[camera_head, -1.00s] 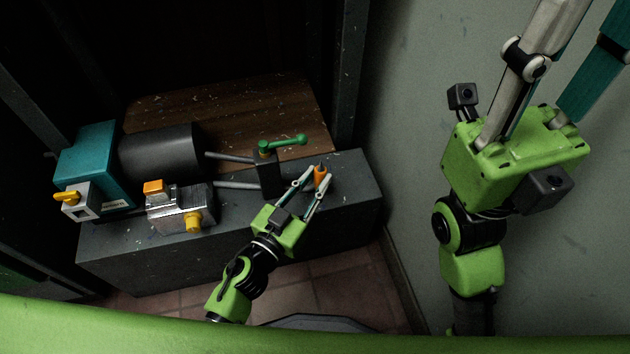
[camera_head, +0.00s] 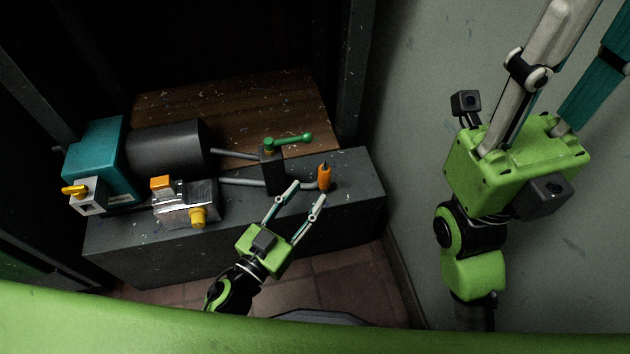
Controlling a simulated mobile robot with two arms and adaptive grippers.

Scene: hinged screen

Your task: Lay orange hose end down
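The orange hose end (camera_head: 324,176) stands upright on the top of the grey block (camera_head: 352,190), near its right end. A grey pipe appears to run to its foot from the left. My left gripper (camera_head: 309,193) is open and empty. Its two fingertips are apart, just in front and to the left of the orange end, and do not appear to close on it. My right gripper (camera_head: 585,45) is large at the upper right by the wall. Its fingers are spread and point up out of the picture, so the tips are hidden.
A green-handled valve (camera_head: 288,142) stands left of the orange end. Further left are a black cylinder with a teal housing (camera_head: 98,155) and a silver fitting (camera_head: 185,204) with orange and yellow knobs. A brown wooden board (camera_head: 240,105) lies behind. The pale wall (camera_head: 420,120) is at right.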

